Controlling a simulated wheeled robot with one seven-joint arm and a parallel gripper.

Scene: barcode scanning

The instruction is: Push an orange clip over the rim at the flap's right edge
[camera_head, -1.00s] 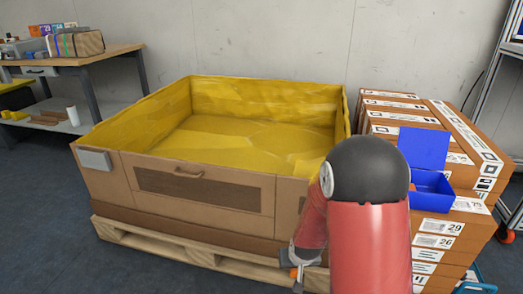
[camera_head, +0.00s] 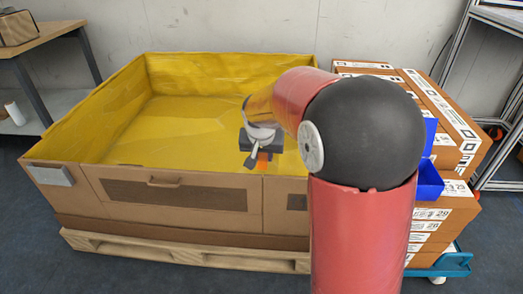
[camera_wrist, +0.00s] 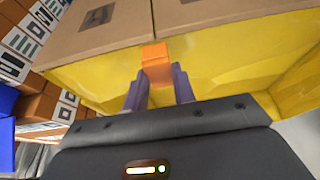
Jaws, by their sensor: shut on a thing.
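My gripper (camera_head: 258,154) is shut on an orange clip (camera_head: 263,160). Both are just above the front rim of the large carton, close to the flap's right edge. The flap (camera_head: 160,210) is the brown front panel with a handle and a dark rectangle. In the wrist view, the clip (camera_wrist: 155,58) sits between the purple fingertips of my gripper (camera_wrist: 160,88). It lines up with the seam (camera_wrist: 152,18) beside the flap (camera_wrist: 220,12). It appears very near the rim, but whether it touches it cannot be told.
The yellow-lined carton (camera_head: 110,110) stands on a wooden pallet (camera_head: 190,252). Stacked labelled boxes (camera_head: 440,150) and a blue bin (camera_head: 430,180) are at the right, partly behind my arm. A workbench (camera_head: 45,45) is at the back left. The carton looks empty inside.

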